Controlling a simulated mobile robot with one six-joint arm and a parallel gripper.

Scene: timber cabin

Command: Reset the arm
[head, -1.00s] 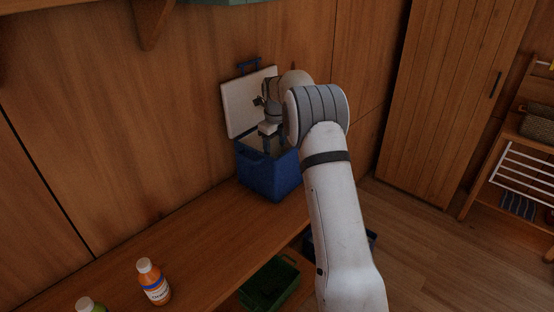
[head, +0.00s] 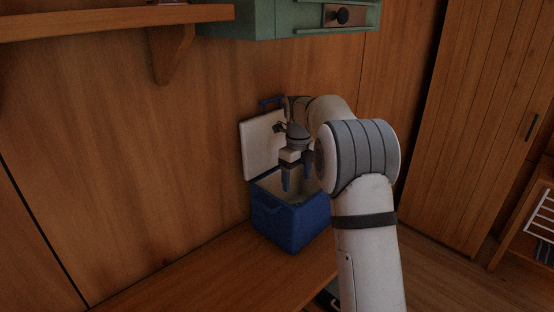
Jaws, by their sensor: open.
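My gripper (head: 298,182) points down at the mouth of a blue cooler box, with its fingers apart and nothing seen between them. The blue cooler (head: 290,227) stands on the wooden bench with its white-lined lid (head: 262,148) open and tilted back toward the wall. My arm reaches in from the lower right and hides the cooler's right side. The cooler's inside is pale and only partly visible, so I cannot tell what lies in it.
The wooden bench (head: 200,277) runs along the wall and is clear left of the cooler. A wooden shelf (head: 110,22) and a green cabinet (head: 285,18) with a dark knob hang above. A tall wooden door (head: 475,130) and a rack (head: 540,215) stand at right.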

